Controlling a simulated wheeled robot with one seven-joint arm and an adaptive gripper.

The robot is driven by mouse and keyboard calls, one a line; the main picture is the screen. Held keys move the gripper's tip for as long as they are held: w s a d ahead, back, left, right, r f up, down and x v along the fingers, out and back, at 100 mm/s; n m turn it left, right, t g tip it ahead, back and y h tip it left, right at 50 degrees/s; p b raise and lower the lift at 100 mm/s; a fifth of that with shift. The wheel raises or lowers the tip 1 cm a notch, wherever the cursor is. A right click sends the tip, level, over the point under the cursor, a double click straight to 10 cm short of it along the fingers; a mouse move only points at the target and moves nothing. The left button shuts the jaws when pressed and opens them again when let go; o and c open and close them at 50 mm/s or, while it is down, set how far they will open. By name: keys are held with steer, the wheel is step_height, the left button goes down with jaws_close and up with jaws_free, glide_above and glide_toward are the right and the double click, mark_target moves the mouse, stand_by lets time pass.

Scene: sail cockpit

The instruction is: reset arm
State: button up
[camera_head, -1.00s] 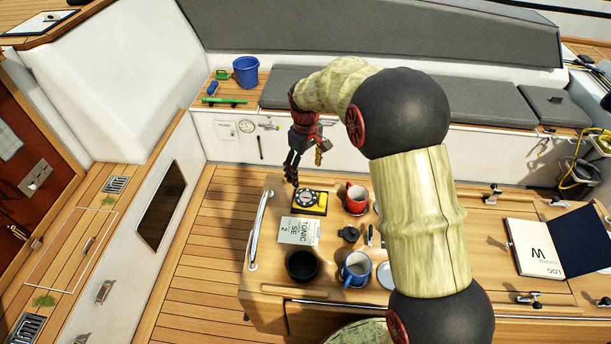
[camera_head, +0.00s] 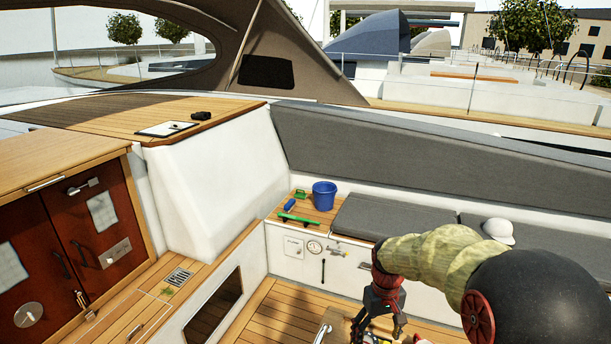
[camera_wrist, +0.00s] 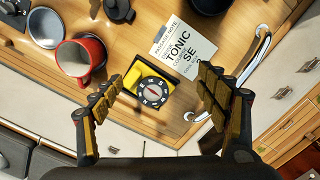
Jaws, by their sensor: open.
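My gripper (camera_head: 378,322) is at the lower right of the head view, hanging down from my arm. In the wrist view my gripper (camera_wrist: 160,95) has its two fingers spread wide, open and empty. Below and between the fingers lies a yellow and black compass-like instrument (camera_wrist: 152,87) on the wooden table (camera_wrist: 137,38). A gap of air seems to lie between the fingers and the instrument.
A metal rail (camera_wrist: 262,50) edges the table. The head view shows a blue bucket (camera_head: 324,195) and grey cushions (camera_head: 375,217) behind.

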steer(key=s+r+m+t+b, duration=0.1)
steer(key=s+r+t+b, duration=0.1)
steer(key=s, duration=0.6)
steer(key=s+r+t+b, duration=0.2)
steer(key=s+b, duration=0.3)
steer(key=s, duration=0.3)
steer(key=s+r+m+t+b, duration=0.1)
steer(key=s+r+b, duration=0.3)
steer(key=s, duration=0.4)
steer(key=shift+s+m+t, duration=0.2)
steer(key=shift+m+t, duration=0.1)
steer(key=shift+t, duration=0.3)
steer(key=shift+w+a, duration=0.1)
